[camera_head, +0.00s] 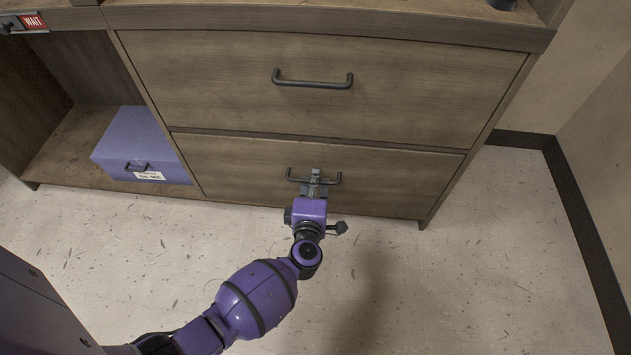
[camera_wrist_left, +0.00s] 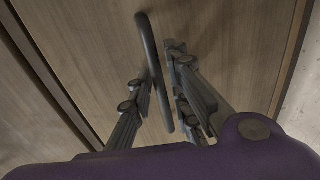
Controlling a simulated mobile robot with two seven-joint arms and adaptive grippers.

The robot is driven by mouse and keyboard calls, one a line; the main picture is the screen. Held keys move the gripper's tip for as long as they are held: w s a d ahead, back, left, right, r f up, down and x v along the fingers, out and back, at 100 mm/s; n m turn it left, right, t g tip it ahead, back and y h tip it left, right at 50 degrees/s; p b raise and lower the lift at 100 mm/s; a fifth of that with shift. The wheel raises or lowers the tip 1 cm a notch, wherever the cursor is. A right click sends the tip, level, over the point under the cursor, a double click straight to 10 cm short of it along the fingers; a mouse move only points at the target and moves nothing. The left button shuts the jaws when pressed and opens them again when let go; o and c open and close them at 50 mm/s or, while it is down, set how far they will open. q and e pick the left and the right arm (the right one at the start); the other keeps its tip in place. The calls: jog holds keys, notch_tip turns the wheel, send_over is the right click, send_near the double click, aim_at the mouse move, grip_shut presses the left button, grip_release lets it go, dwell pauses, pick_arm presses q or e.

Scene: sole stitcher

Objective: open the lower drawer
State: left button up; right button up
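The lower drawer (camera_head: 240,170) has a brown wood-grain front with a dark bar handle (camera_head: 297,178). It appears shut, its front level with the cabinet. My left gripper (camera_head: 316,181) is at the middle of this handle, its purple arm reaching up from below. In the left wrist view, the handle (camera_wrist_left: 151,50) runs between the two fingers of my left gripper (camera_wrist_left: 160,80). The fingers stand apart on either side of the bar, with a visible gap on the right side. My right gripper is not in view.
The upper drawer (camera_head: 400,100) is shut, with its own handle (camera_head: 313,83). A purple box (camera_head: 135,135) with a label sits on the open shelf to the left. The speckled floor (camera_head: 460,270) before the drawers is clear. A wall with dark skirting (camera_head: 585,220) stands at the right.

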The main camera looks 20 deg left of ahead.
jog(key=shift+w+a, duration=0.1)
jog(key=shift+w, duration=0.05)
pick_arm(q)
grip_shut()
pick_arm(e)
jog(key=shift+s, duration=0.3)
